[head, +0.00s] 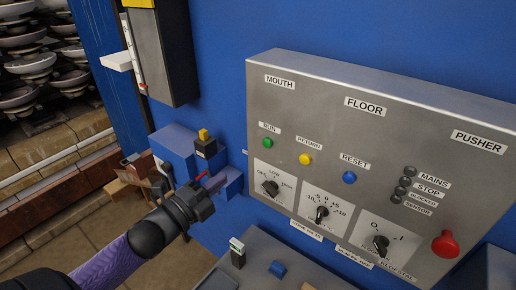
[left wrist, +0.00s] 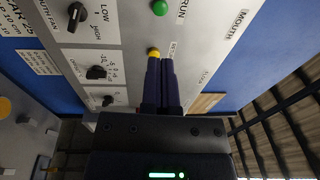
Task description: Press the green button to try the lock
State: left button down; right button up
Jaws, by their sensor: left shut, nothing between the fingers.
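The green button (head: 267,143) sits at the upper left of the grey control panel (head: 350,130), under a small label ending in "UN". It also shows at the top edge of the left wrist view (left wrist: 160,7). My left gripper (head: 217,182) is left of and below the button in the head view, apart from it. Its fingers (left wrist: 161,82) are shut and empty in the left wrist view, with their tips overlapping the yellow button's lower edge there; whether they touch it I cannot tell. My right gripper is in neither view.
The yellow RETURN button (head: 305,159) and blue RESET button (head: 349,177) are right of the green one. Rotary knobs (head: 322,213) sit below. A red mushroom button (head: 445,244) is at lower right. A blue box with a black-and-yellow switch (head: 205,145) stands near my gripper.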

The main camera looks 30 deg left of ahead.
aim_at(265, 145)
pick_arm(q)
jog(key=w, duration=0.4)
jog(key=w+d+p, duration=0.1)
jog(key=w, duration=0.3)
jog(key=w+d+r, duration=0.1)
jog(key=w, duration=0.3)
jog(key=shift+w, duration=0.25)
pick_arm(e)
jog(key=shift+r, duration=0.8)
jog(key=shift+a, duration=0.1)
